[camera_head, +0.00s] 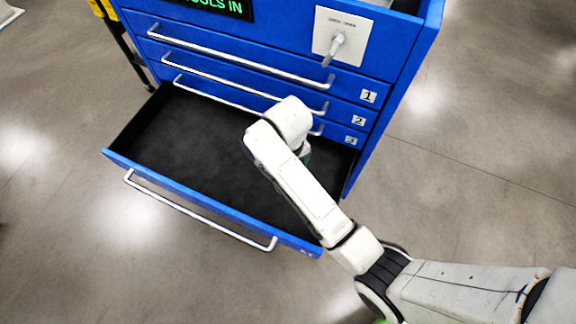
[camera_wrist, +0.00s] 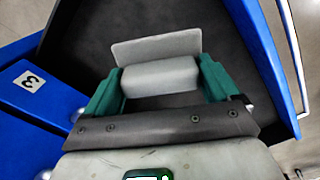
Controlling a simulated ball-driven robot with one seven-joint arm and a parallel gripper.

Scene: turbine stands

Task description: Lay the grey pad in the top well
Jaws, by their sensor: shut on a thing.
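My gripper (camera_wrist: 160,82) has two green fingers, shut on the sides of a light grey block (camera_wrist: 162,73) in the wrist view. A thin, flat grey plate (camera_wrist: 150,47) shows just beyond the block. The two look like one grey pad, but I cannot tell for sure that they are joined. The held thing is over the dark floor of an open drawer (camera_head: 190,135); its height above that floor is unclear. In the head view my arm hides it, and only a bit of green finger shows.
The open bottom drawer has a blue front (camera_head: 215,203) with a white bar handle (camera_head: 200,213). Above it are shut drawers labelled 1 (camera_head: 368,96), 2 and 3 in the blue cabinet (camera_head: 385,110). A white panel with a lever (camera_head: 337,42) stands on its face. Open floor lies right.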

